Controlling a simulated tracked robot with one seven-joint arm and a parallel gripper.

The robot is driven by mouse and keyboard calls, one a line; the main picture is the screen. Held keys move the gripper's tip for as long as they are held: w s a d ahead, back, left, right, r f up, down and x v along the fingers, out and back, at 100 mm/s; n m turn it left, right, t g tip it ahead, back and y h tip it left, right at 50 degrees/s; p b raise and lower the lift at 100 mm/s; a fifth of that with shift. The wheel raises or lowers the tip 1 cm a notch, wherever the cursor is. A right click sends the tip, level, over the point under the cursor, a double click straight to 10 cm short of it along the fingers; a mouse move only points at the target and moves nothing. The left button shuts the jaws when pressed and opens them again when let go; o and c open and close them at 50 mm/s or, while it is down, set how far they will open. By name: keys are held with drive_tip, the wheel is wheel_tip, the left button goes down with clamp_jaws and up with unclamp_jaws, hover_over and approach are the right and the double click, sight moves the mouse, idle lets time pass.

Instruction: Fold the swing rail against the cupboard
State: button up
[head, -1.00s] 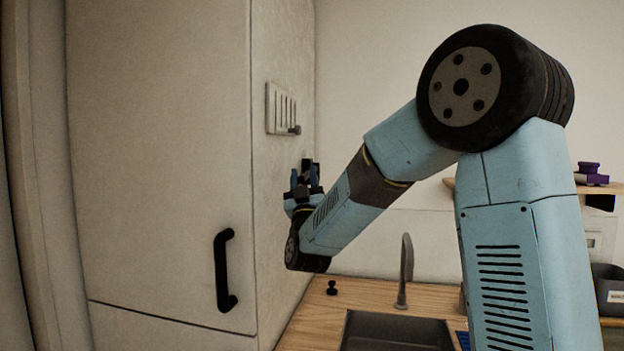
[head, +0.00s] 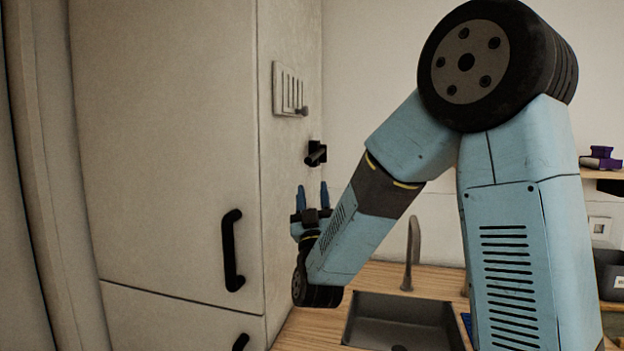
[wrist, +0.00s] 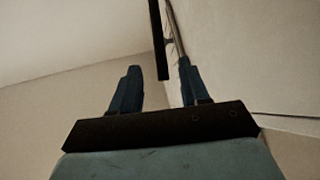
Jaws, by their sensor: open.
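The cupboard (head: 170,140) is a tall pale unit at the left, its side wall facing my arm. A short black fitting (head: 316,153), which looks like the swing rail seen nearly end-on, juts from the far part of that side wall. In the wrist view a dark straight bar (wrist: 158,38) comes down from the top edge, with its end between my fingers in the picture; its depth is unclear. My gripper (head: 312,196) is open and empty, fingers pointing up, just below the fitting and beside the side wall. It also shows in the wrist view (wrist: 159,68).
A slotted plate with a small knob (head: 290,90) is on the side wall above. Black handles (head: 232,250) are on the cupboard front. A sink (head: 400,320) and tap (head: 411,255) are below my arm. A shelf (head: 600,174) is at right.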

drive_tip(key=shift+v, duration=1.5)
